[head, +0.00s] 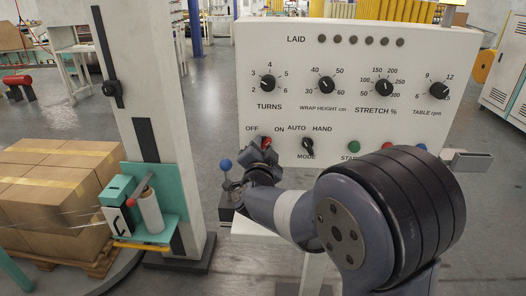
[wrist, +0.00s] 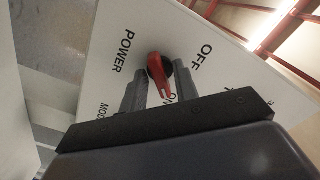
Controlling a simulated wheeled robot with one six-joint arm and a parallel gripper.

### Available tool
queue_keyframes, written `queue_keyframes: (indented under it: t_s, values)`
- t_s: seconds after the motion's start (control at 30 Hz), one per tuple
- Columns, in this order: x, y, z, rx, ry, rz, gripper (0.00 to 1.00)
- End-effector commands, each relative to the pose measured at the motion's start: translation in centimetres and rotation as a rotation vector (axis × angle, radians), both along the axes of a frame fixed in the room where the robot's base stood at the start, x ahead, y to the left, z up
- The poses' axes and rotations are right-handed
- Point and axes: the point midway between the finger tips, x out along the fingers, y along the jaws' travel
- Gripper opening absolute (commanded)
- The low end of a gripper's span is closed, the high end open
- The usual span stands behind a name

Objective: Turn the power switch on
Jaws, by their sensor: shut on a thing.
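The power switch is a red pointer knob on a dark round base on the white control panel. In the wrist view the red power switch (wrist: 156,68) sits between the two fingers of my gripper (wrist: 161,82), which is shut on it. Its narrow end points toward the partly covered ON label, away from OFF. In the head view a bit of the red switch (head: 266,141) shows below the OFF and ON labels, just above my gripper (head: 262,160). My gripper and wrist hide the POWER label there.
The panel (head: 340,100) carries a row of dials above. The AUTO/HAND mode knob (head: 307,146) is close to the right of the switch. A green button (head: 354,147) is further right. Wrapped boxes (head: 60,190) stand far left.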

Motion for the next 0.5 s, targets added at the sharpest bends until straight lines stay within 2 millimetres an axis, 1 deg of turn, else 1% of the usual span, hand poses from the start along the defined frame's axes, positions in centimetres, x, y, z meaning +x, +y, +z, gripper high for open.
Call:
queue_keyframes:
  t_s: [0.07,0.1,0.13,0.37,0.5]
  values:
    - [0.0,0.0,-0.1,0.000,0.002,0.001,0.06]
    - [0.0,0.0,-0.1,0.000,0.002,0.001,0.31]
    - [0.0,0.0,-0.1,0.000,0.002,0.001,0.34]
    - [-0.1,0.0,0.0,-0.001,0.001,0.001,0.34]
    - [-1.0,0.1,0.0,-0.001,0.001,0.001,0.34]
